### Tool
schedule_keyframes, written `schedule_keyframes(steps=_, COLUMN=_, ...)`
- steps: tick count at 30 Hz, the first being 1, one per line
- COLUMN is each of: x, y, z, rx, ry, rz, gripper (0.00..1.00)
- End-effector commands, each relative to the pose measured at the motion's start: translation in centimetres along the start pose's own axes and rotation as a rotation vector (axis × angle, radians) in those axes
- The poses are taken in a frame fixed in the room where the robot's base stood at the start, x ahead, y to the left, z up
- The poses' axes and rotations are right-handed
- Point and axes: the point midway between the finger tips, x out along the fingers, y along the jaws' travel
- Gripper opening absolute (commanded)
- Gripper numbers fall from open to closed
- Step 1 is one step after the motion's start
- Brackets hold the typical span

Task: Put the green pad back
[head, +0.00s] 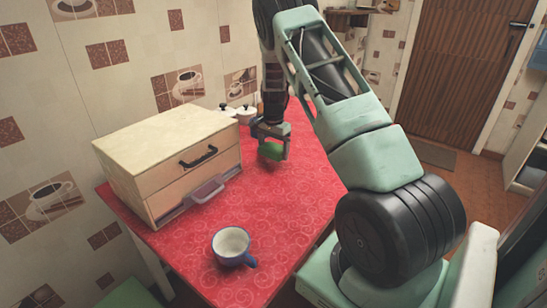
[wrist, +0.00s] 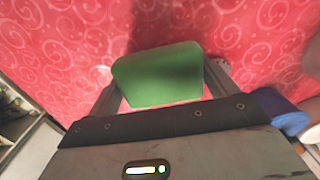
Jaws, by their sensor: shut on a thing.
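The green pad (wrist: 158,75) is between the two fingers of my gripper (wrist: 165,85) in the wrist view, with the red oilcloth behind it. In the head view the green pad (head: 272,151) shows at the end of my gripper (head: 272,143), near the back of the red counter. My gripper is shut on the pad. I cannot tell for sure how high the pad is above the cloth.
A white and blue mug (head: 231,246) stands at the front of the red counter (head: 300,185). Small white lidded pots (head: 240,113) stand at the back, beside the box. The counter right of the box is mostly clear.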

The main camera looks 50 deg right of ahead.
Motion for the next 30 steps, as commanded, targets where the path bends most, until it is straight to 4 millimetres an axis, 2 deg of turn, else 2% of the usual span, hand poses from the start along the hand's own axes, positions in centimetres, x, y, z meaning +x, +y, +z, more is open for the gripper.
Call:
schedule_keyframes(steps=7, x=3.2, y=0.1, z=0.0, rx=0.0, ry=-0.001, rz=0.002, gripper=0.64)
schedule_keyframes(steps=18, x=3.8, y=0.0, z=0.0, rx=0.0, ry=-0.001, rz=0.001, gripper=0.64)
schedule_keyframes(steps=19, x=3.7, y=0.0, z=0.0, rx=0.0, ry=0.0, rz=0.0, gripper=0.91)
schedule_keyframes(steps=20, x=3.7, y=0.0, z=0.0, rx=0.0, ry=0.0, rz=0.0, gripper=0.99)
schedule_keyframes(steps=26, x=3.6, y=0.0, z=0.0, rx=0.0, ry=-0.001, rz=0.001, gripper=1.0)
schedule_keyframes(steps=30, x=3.0, y=0.0, z=0.0, rx=0.0, ry=0.001, rz=-0.001, gripper=1.0)
